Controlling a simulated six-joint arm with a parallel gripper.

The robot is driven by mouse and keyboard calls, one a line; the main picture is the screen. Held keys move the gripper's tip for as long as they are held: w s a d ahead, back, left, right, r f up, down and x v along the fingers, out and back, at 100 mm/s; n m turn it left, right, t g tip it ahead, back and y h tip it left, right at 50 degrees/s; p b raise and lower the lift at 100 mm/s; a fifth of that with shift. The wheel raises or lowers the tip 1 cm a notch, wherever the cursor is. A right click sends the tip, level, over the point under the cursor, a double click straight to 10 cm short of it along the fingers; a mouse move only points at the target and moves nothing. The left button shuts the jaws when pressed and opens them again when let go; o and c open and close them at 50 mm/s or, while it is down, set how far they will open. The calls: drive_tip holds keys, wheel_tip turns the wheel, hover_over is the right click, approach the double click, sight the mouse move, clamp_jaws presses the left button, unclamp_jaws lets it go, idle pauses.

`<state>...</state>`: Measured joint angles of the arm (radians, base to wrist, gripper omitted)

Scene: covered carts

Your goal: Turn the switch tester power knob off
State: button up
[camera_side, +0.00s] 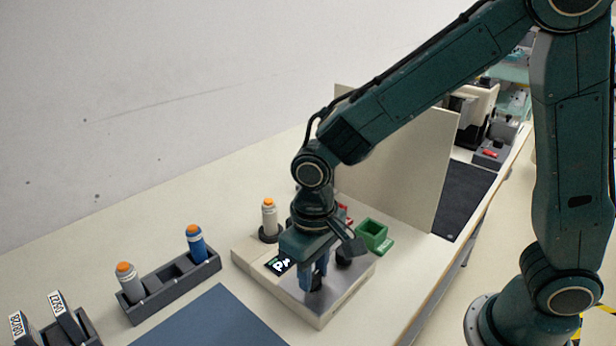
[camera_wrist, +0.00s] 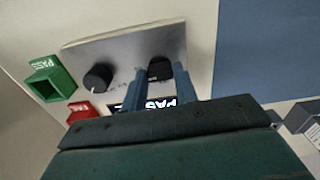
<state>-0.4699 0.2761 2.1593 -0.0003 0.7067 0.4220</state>
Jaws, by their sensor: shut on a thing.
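The switch tester (camera_side: 252,257) is a cream box with a metal front panel (camera_wrist: 120,48). Its lit display (camera_side: 278,265) shows in part in both views; in the wrist view it reads PASS. My gripper (camera_side: 313,282) points down at the panel. In the wrist view its blue fingers (camera_wrist: 163,75) are closed on a black knob (camera_wrist: 159,66). The fingers partly cover this knob, so its pointer cannot be read. A second black knob (camera_wrist: 98,77) with a white mark sits apart on the panel; it also shows right of my gripper in the side view (camera_side: 351,250).
A grey cylinder with orange top (camera_side: 269,217) stands at the tester's back. A green PASS bin (camera_side: 373,234) and a red bin (camera_wrist: 82,111) are close by. A rack (camera_side: 172,288) holds two more cylinders. A cream partition (camera_side: 408,160) rises behind. A blue mat (camera_side: 215,325) lies clear.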

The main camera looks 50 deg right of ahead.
drive_tip(key=n, duration=1.7)
drive_tip(key=shift+n, duration=0.3)
idle(0.4)
drive_tip(key=o, duration=1)
drive_tip(key=shift+r, duration=0.1)
wheel_tip(320, 180, up, 14)
drive_tip(key=shift+f, duration=0.15)
